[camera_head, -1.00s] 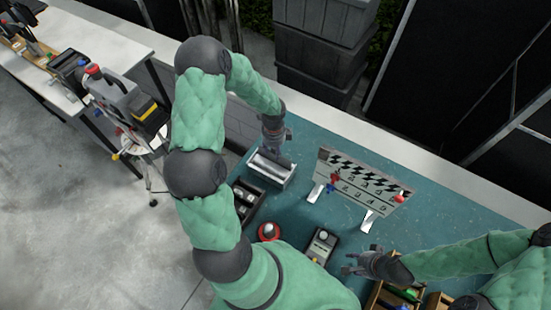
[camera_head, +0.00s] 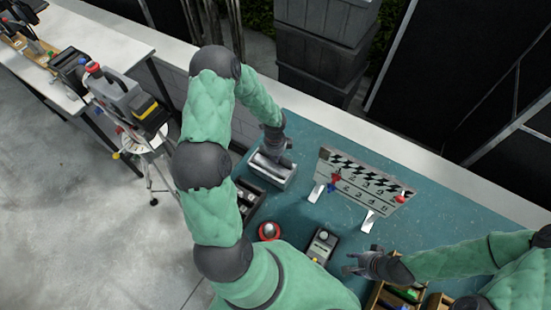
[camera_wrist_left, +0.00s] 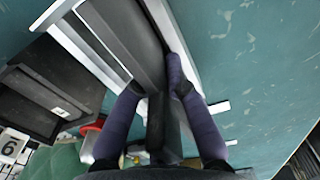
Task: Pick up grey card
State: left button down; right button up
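A dark grey flat piece, which looks like the grey card (camera_wrist_left: 128,32), stands in a light slotted holder (camera_head: 280,181) on the teal table. My left gripper (camera_head: 275,153) is over this holder, pointing down. In the left wrist view my left gripper (camera_wrist_left: 154,80) has one finger on each side of the grey piece's near part. I cannot tell whether both fingers press on it. My right gripper (camera_head: 347,264) is open and empty above the table, to the right of the small grey device.
A dark box (camera_head: 246,198) stands beside the holder. A clapperboard (camera_head: 362,180) lies to its right with white clips (camera_head: 370,220). A red round item (camera_head: 269,231) and a grey handheld device (camera_head: 321,245) lie nearer. A wooden box (camera_head: 384,297) is below my right gripper.

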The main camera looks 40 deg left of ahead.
dwell(0.3)
pick_arm(q)
notch_tip(320, 180, up, 9)
jog(key=shift+r+p, duration=0.2)
jog(key=shift+p, duration=0.3)
pick_arm(e)
jog(key=shift+r, duration=0.5)
notch_tip(320, 180, up, 2)
jog(key=shift+r+p, duration=0.2)
jog(key=shift+p, duration=0.95)
pick_arm(q)
jog(key=s+r, duration=0.3)
jog(key=s, duration=0.2)
pick_arm(e)
jog(key=shift+r, duration=0.15)
notch_tip(320, 180, down, 4)
jog(key=b, duration=0.3)
jog(key=shift+r, duration=0.25)
pick_arm(q)
jog(key=shift+s+d+f+b, duration=0.15)
jog(key=shift+f+b, duration=0.1)
jog(key=shift+f, duration=1.2)
jog(key=shift+w+d+f+b, duration=0.1)
jog(key=shift+f+b, duration=0.1)
jog(key=shift+f, duration=1.2)
pick_arm(e)
jog(key=shift+f, duration=0.4)
